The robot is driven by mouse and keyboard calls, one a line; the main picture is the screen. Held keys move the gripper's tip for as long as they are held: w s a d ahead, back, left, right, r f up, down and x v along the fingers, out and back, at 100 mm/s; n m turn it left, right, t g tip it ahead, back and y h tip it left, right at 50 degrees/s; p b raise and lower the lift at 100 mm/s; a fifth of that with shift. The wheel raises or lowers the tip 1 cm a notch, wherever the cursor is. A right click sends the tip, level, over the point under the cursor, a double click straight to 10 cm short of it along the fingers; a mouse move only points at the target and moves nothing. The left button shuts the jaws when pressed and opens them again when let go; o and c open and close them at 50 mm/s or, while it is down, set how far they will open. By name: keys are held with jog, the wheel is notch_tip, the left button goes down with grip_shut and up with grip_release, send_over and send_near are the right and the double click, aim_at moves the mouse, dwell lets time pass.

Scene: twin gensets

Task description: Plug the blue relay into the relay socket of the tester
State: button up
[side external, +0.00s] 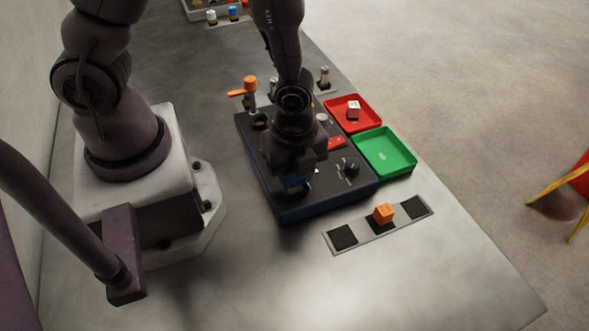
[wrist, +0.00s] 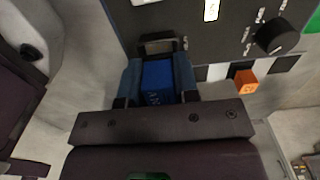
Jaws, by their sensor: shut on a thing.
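The blue relay (wrist: 157,76) is between the two fingers of my gripper (wrist: 158,88) in the wrist view. My gripper is shut on it. In the side view my gripper (side external: 299,181) is low over the near-left part of the tester (side external: 340,194), a dark-topped box with blue sides. A raised dark block (wrist: 158,38), perhaps the relay socket, stands just beyond the relay in the wrist view. The fingers hide the relay's lower end, so I cannot tell whether it touches the socket.
The tester carries a black knob (side external: 351,170). Right of it are a red tray (side external: 367,122) holding a white cube (side external: 353,108) and an empty green tray (side external: 385,151). An orange cube (side external: 383,213) sits on a strip with black pads. An orange-handled part (side external: 249,84) stands at the tester's back left.

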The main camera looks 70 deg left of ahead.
jog(key=shift+f, duration=0.35)
dwell(0.8)
jog(key=o, duration=1)
jog(key=shift+w, duration=0.1)
jog(key=shift+c, duration=0.2)
jog(key=shift+c, duration=0.3)
jog(key=shift+c, duration=1.3)
jog(key=o, duration=0.3)
jog(key=shift+s, duration=0.35)
jog(key=shift+c, duration=0.9)
